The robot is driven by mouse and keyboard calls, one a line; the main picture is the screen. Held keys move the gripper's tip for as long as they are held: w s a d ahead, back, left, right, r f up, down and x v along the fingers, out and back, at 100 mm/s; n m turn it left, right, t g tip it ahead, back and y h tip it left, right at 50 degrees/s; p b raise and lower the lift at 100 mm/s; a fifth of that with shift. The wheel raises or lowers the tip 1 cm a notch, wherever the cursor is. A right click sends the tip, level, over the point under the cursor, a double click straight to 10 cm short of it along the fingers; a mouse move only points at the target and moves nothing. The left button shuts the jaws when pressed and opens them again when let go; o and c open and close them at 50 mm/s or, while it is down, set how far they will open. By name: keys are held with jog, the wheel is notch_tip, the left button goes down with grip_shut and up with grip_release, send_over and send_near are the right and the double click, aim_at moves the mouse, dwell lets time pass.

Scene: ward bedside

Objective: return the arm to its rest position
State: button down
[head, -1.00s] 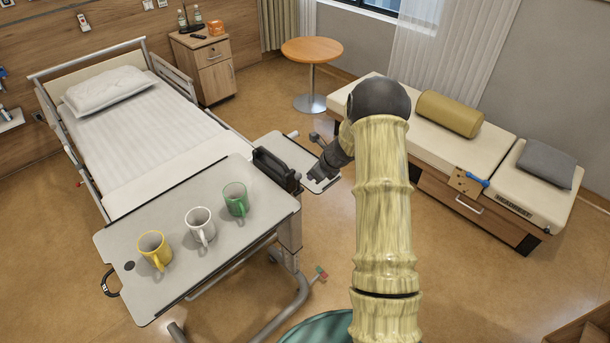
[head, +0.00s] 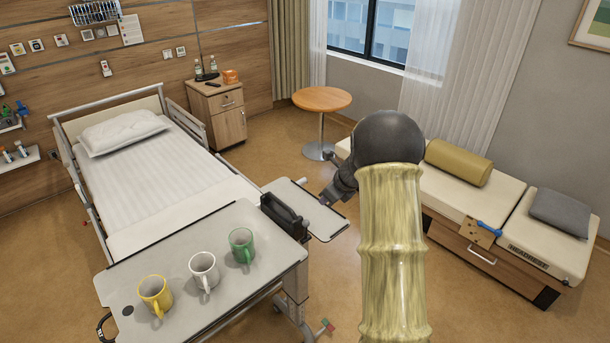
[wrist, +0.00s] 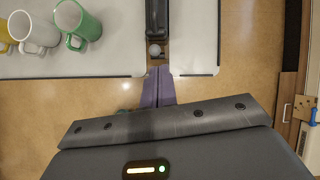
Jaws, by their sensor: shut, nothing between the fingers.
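My arm (head: 392,250) rises in the foreground of the head view, bent at a dark rounded joint. Its forearm points away to the left. My gripper (head: 326,198) is small and partly hidden there, near the small side leaf (head: 300,205) of the overbed table. In the wrist view my gripper (wrist: 158,72) shows two purple fingers lying together with nothing between them. They are just beside the gap between the two table tops, below a dark caddy-like object (wrist: 156,20).
The overbed table (head: 150,245) bears a yellow mug (head: 155,293), a white mug (head: 203,269) and a green mug (head: 241,244). A bed (head: 160,175) stands behind it. A daybed (head: 510,215) is at right, a round table (head: 322,99) behind. Open floor lies between.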

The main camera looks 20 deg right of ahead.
jog(key=s+a+n+g+h+b, duration=0.1)
jog(key=s+a+n, duration=0.2)
jog(key=s+n, duration=0.6)
jog(key=s+a+r+n+g+h+b, duration=0.1)
jog(key=s+a+n, duration=0.3)
jog(key=s+n, duration=0.6)
jog(key=s+a+n+h+b, duration=0.1)
jog(key=s+a+n, duration=0.3)
jog(key=s+n, duration=0.5)
jog(key=shift+s+r+g, duration=0.25)
jog(key=shift+s+g, duration=0.15)
jog(key=shift+s, duration=0.65)
